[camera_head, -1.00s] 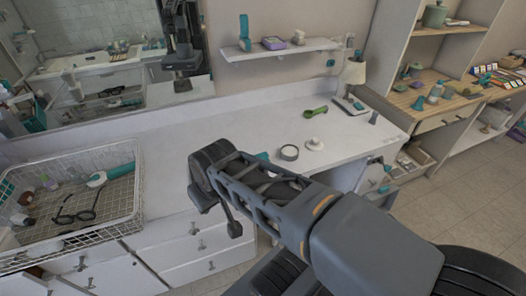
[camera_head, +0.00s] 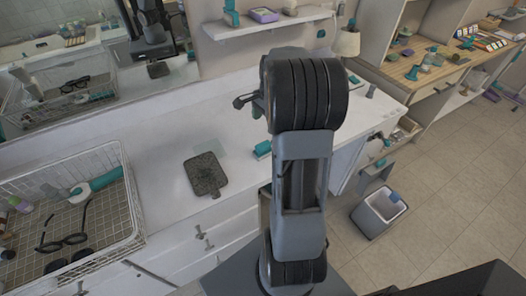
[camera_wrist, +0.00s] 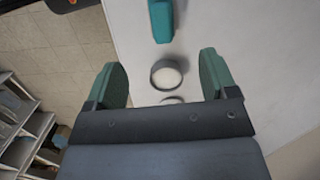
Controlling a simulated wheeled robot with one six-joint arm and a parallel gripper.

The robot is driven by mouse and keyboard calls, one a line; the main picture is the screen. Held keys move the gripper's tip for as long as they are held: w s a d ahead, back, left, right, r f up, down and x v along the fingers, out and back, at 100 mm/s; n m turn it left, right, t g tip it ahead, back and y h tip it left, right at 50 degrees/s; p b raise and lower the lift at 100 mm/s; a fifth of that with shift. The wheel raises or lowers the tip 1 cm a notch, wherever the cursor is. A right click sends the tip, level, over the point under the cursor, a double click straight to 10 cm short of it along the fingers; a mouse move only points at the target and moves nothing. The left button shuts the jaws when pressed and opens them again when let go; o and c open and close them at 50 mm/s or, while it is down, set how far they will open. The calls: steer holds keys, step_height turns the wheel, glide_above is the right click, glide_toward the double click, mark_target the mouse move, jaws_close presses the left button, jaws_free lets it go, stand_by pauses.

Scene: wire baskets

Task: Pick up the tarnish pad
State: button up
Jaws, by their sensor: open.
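A dark grey, speckled flat pad (camera_head: 207,175) with a short tab lies on the white counter, right of the wire basket; it looks like the tarnish pad. A teal block (camera_head: 262,150) lies on the counter to its right, and a teal block also shows at the top of the wrist view (camera_wrist: 161,20). My gripper (camera_wrist: 163,72) is open and empty, its two green fingers spread over the counter. A round ring-like item (camera_wrist: 167,78) shows between the fingers. The pad is not seen in the wrist view. In the head view my arm hides most of the gripper.
A wire basket (camera_head: 127,212) with glasses and bottles stands at the left. A mirror (camera_head: 60,70) and wall shelf (camera_head: 265,27) are behind the counter (camera_head: 165,130). A bin (camera_head: 378,212) stands on the floor at the right. The counter around the pad is clear.

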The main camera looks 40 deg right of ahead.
mark_target(264, 144)
steer(key=shift+m, duration=0.4)
step_height(264, 144, down, 8)
steer(key=shift+f, duration=0.1)
steer(key=shift+w+a+f+p, duration=0.1)
steer(key=shift+a+f+p, duration=0.1)
steer(key=shift+f, duration=1.35)
steer(key=shift+w+a+f+p, duration=0.1)
steer(key=shift+a+f+p, duration=0.1)
steer(key=shift+f, duration=1.3)
steer(key=shift+c, duration=0.4)
steer(key=c, duration=1)
steer(key=shift+r, duration=0.1)
